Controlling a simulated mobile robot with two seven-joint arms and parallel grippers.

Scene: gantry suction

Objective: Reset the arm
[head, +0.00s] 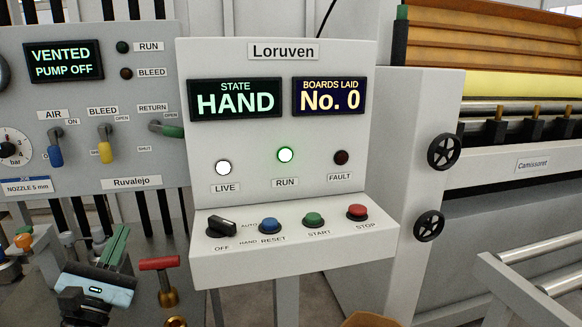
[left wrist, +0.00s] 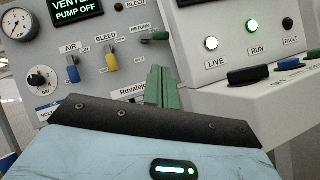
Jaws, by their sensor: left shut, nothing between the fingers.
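The Loruven control box (head: 362,133) reads STATE HAND and BOARDS LAID No. 0. Its LIVE lamp (head: 223,167) is lit white, its RUN lamp (head: 285,155) is lit with a green rim, and its FAULT lamp (head: 341,157) is dark. On its sloping shelf are a black selector knob (head: 221,226), a blue RESET button (head: 270,226), a green START button (head: 313,219) and a red STOP button (head: 357,211). My left gripper (head: 118,240) is shut and empty, left of and apart from the shelf. Its green fingers also show in the left wrist view (left wrist: 160,87). My right gripper is out of view.
The Ruvalejo panel (head: 95,170) on the left reads VENTED, PUMP OFF and carries AIR, BLEED and RETURN levers. A red-handled valve (head: 159,264) stands right of my left gripper. Two black handwheels (head: 443,151) are on the machine at right.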

